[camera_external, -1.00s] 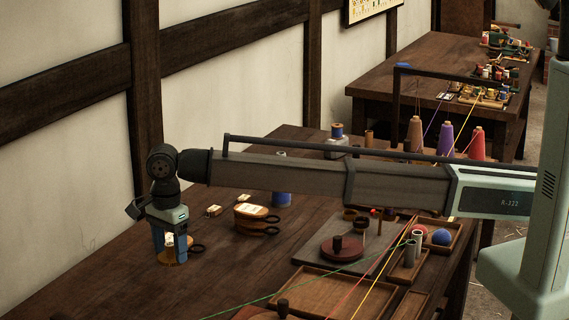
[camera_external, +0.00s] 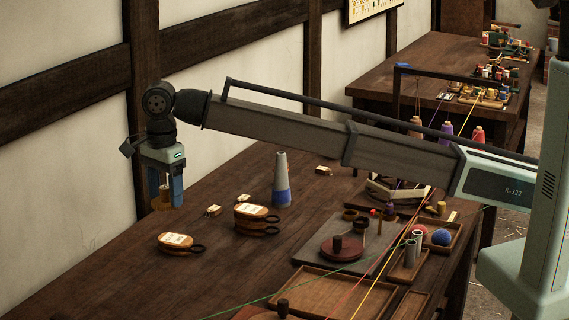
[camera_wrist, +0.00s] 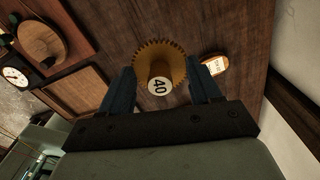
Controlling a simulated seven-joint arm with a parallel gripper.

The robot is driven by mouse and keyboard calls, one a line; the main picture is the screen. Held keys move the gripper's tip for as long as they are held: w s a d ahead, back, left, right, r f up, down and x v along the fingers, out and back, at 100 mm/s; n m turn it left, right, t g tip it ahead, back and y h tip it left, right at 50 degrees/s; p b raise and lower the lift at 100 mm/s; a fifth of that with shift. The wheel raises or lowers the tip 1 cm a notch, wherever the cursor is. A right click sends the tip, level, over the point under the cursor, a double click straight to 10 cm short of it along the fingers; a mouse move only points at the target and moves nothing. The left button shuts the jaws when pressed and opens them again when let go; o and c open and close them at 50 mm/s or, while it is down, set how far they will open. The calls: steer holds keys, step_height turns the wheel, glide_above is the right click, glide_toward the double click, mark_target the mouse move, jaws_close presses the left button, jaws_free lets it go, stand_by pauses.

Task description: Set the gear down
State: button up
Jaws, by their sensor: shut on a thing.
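The gear (camera_wrist: 178,58) is a brass-coloured toothed disc with a hub whose white end reads "40". It sits between the blue fingers of my gripper (camera_wrist: 160,85) in the wrist view. In the external view my gripper (camera_external: 164,192) points down, shut on the gear (camera_external: 163,205), at the far left of the brown table (camera_external: 215,255) near the wall. The gear appears to be off the tabletop, but its exact height is hard to tell. The fingers partly hide it there.
A labelled oval box (camera_external: 178,243) with a dark loop handle lies nearer the camera. Stacked boxes (camera_external: 256,220), a small block (camera_external: 213,211) and a grey-blue cone (camera_external: 281,182) stand to the right. Wooden trays (camera_external: 340,292) and stretched threads lie farther right. Bare table lies between.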

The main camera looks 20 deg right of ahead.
steer(key=w+d+m, duration=0.1)
steer(key=w+d, duration=0.9)
steer(key=w, duration=0.2)
steer(key=m, duration=0.6)
glide_above(330, 194)
steer(key=shift+s+f, duration=0.15)
steer(key=shift+f, duration=10.4)
steer(key=shift+f, duration=0.2)
steer(key=o, duration=1.3)
steer(key=shift+c, duration=0.2)
